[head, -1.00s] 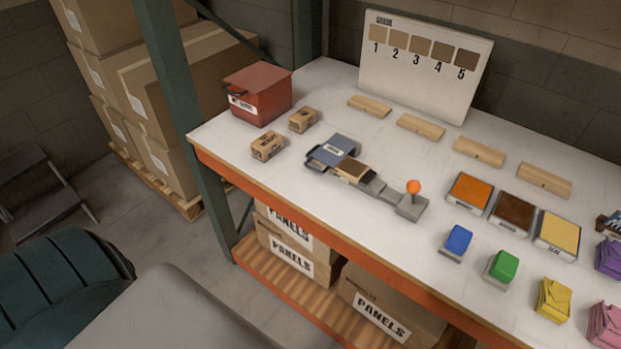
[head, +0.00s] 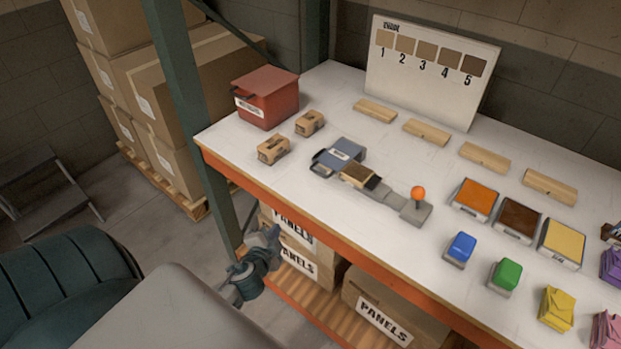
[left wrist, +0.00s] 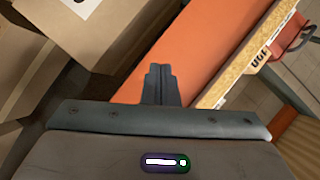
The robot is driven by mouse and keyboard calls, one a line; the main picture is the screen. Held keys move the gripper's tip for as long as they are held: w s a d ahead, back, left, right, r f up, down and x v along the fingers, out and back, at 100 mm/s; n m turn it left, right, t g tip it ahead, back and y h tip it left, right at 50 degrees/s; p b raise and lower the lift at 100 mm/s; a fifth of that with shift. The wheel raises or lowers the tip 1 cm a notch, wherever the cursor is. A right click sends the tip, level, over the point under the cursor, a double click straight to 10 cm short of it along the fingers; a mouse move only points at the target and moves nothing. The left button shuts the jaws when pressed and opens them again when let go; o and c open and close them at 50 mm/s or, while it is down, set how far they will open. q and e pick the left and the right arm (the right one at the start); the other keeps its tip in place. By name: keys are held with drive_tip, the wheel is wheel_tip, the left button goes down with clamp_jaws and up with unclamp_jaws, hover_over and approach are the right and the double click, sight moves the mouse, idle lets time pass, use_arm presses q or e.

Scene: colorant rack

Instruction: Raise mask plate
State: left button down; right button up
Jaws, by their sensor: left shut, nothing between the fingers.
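A grey fixture (head: 387,193) lies on the white table, with an orange-ball lever (head: 418,194) at its right end. At its left end is a blue-grey plate (head: 345,152) with a small label and a dark handle loop, which I take for the mask plate. It looks flat. A brown-topped block (head: 359,176) sits beside it on the fixture. My left gripper (head: 274,234) is below the table's front edge, left of the panel boxes and well apart from the plate. Its fingers show shut and empty in the left wrist view (left wrist: 160,80). My right gripper is not in view.
The table's orange front beam (head: 290,210) and a green post (head: 187,100) stand near my left arm. A red box (head: 266,97) and two small cartons (head: 274,149) are left of the fixture. Colour pads (head: 473,198) and stamps (head: 461,248) lie to the right.

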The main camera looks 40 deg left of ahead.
use_arm(q)
drive_tip(key=w+d+r+m+t+h, duration=0.25)
drive_tip(key=r+m+t, duration=0.25)
drive_tip(key=r, duration=1.1)
drive_tip(key=d+r+m+g+h, duration=0.4)
drive_tip(key=d+m+h, duration=0.55)
drive_tip(key=m, duration=0.75)
drive_tip(key=w+a+f+m+g+y, duration=0.1)
drive_tip(key=a+f+m+g+y, duration=0.1)
drive_tip(key=a+m+y, duration=0.4)
drive_tip(key=a, duration=0.3)
drive_tip(key=shift+w+m+g, duration=0.25)
drive_tip(key=shift+m+g, duration=0.15)
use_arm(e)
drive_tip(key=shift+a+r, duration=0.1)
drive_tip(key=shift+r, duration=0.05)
use_arm(q)
drive_tip(key=shift+w+a+f, duration=0.1)
drive_tip(key=shift+f, duration=0.05)
